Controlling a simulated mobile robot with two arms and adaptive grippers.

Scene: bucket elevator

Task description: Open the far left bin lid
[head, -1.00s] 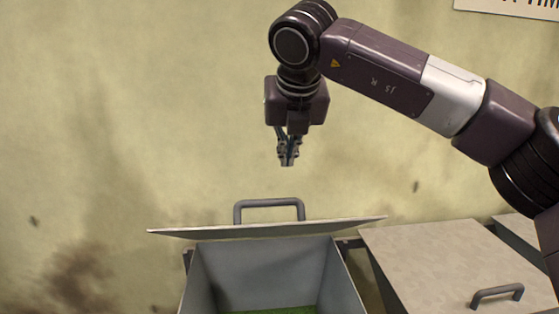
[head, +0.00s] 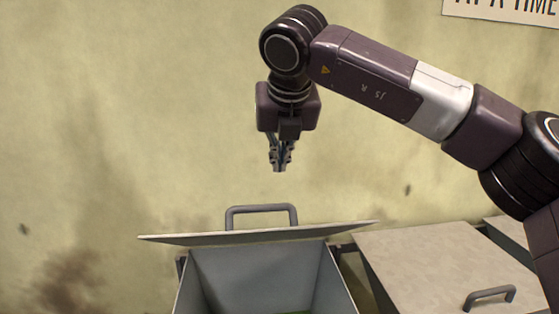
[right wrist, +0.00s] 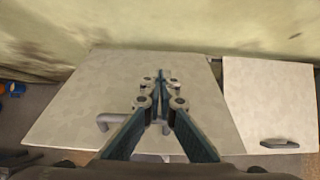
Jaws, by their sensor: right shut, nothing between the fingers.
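The left bin (head: 260,275) stands open at the bottom of the head view. Its grey lid (head: 330,232) is swung up and back, seen nearly edge-on, with its bar handle (head: 262,209) above the edge. My right gripper (head: 279,170) points down above the lid, apart from the handle, with its fingers shut and empty. In the right wrist view the fingertips (right wrist: 161,84) are together in front of the lid's broad face (right wrist: 95,85), and the fingers partly hide the handle (right wrist: 104,121). My left gripper is not in view.
A second bin's closed lid (head: 430,262) with a bar handle (head: 490,297) lies to the right. Another lid edge shows beyond it. A stained wall (head: 120,120) stands behind the bins, with a sign (head: 505,10) at upper right.

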